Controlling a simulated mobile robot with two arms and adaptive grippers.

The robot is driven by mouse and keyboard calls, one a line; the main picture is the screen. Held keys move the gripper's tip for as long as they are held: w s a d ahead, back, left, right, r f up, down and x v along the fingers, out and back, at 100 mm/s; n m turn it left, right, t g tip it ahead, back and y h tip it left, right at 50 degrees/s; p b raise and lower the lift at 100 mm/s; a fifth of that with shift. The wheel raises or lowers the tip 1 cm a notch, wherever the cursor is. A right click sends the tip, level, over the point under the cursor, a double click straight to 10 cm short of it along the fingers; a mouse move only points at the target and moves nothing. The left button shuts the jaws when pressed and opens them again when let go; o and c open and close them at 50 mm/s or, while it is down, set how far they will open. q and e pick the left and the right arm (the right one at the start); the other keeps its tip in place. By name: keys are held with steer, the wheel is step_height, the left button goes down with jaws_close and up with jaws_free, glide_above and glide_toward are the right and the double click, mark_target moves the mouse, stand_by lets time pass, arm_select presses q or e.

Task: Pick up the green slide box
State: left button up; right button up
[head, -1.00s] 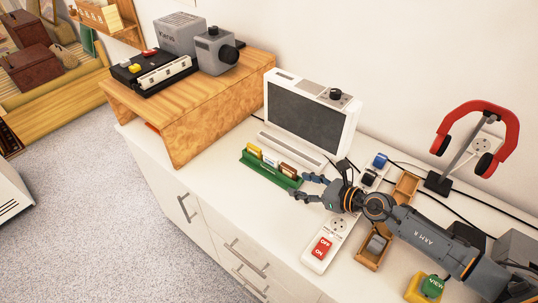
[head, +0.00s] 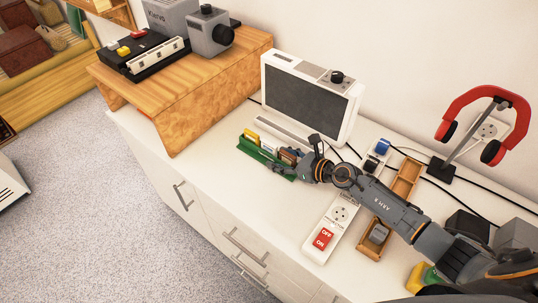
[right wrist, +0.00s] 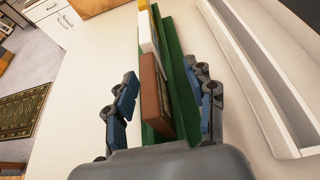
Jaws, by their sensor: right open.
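The green slide box (head: 250,151) is a narrow green tray on the white counter, in front of the white screen unit. It holds yellow, white and brown slides in a row. My right gripper (head: 284,160) is at the box's right end, with its fingers open. In the right wrist view, the box (right wrist: 180,80) runs between the two fingers of the gripper (right wrist: 163,88), one on each side. A gap shows between the left finger and the box; the right finger is very close, and I cannot tell if it touches. My left gripper is not in view.
The white screen unit (head: 306,98) stands just behind the box. A wooden riser (head: 190,95) stands to its left. A power strip (head: 325,235) with a red switch and a wooden tray (head: 376,236) lie to the right. The counter in front of the box is clear.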

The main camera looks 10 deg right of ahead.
jaws_close()
steer(key=shift+r, duration=0.15)
